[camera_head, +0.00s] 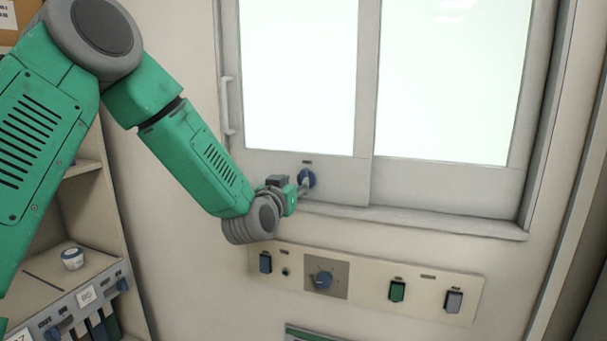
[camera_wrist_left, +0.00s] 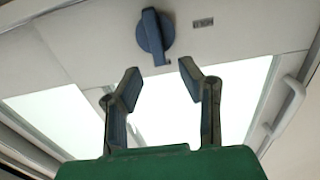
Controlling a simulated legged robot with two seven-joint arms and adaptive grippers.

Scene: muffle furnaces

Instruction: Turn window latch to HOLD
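The window latch is a round blue knob (camera_head: 307,179) on the lower frame of the window (camera_head: 330,175), below a small dark label. In the left wrist view the blue knob (camera_wrist_left: 152,36) has a raised grip bar, and a small label (camera_wrist_left: 203,22) with unreadable text sits to its right. My left gripper (camera_head: 304,187) is at the latch in the head view. In the left wrist view its two fingers (camera_wrist_left: 158,82) are spread apart with nothing between them, and the knob lies just beyond the tips. My right gripper is not in view.
Below the sill (camera_head: 420,222) a wall panel (camera_head: 369,296) carries a blue dial (camera_head: 323,280) and several switches. A vertical handle (camera_head: 228,105) is on the window's left side. Shelves with a small white tub (camera_head: 72,258) stand at the left.

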